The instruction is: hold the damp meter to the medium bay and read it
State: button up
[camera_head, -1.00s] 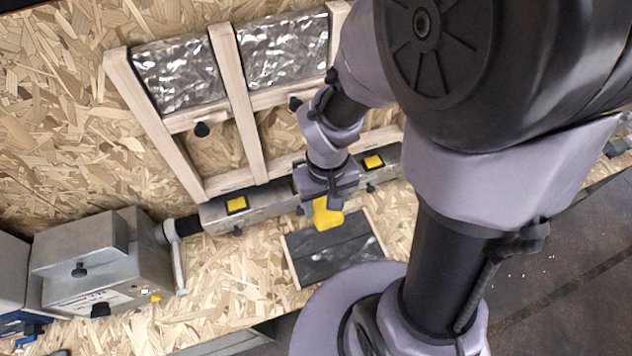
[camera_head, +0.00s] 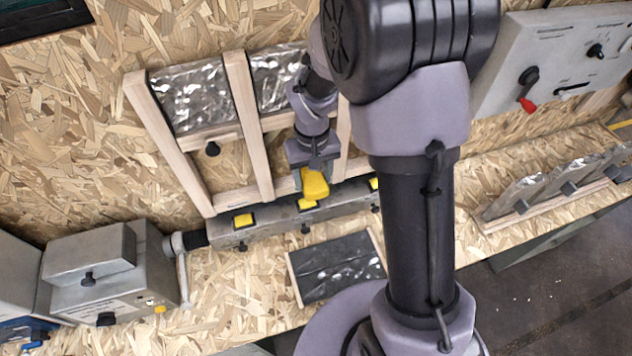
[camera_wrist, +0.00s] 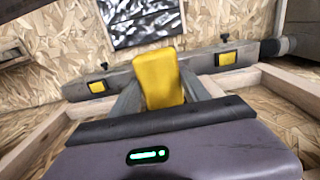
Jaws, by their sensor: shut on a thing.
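My gripper (camera_head: 313,170) is shut on a yellow block-like damp meter (camera_head: 315,184). It holds the meter just above and in front of the grey bar, near the lower part of the wooden stud frame. In the wrist view my gripper (camera_wrist: 165,95) grips the yellow meter (camera_wrist: 158,78) between its fingers; no reading shows. The stud frame (camera_head: 236,95) has foil-faced upper bays (camera_head: 190,98) and lower bays showing bare board (camera_head: 225,165). I cannot tell which bay is the medium one. My arm hides the frame's right part.
A grey bar (camera_head: 270,228) with yellow pads runs along the frame's foot. A dark foil panel (camera_head: 335,262) lies on the bench in front. A grey vise-like box (camera_head: 95,270) stands left. Foil pieces (camera_head: 565,187) and a grey control panel (camera_head: 560,65) are at right.

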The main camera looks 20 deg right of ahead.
jog(key=shift+w+r, duration=0.1)
jog(key=shift+w, duration=0.35)
dwell(1.1)
jog(key=s+b, duration=0.2)
jog(key=s, duration=0.8)
jog(key=shift+b, duration=0.3)
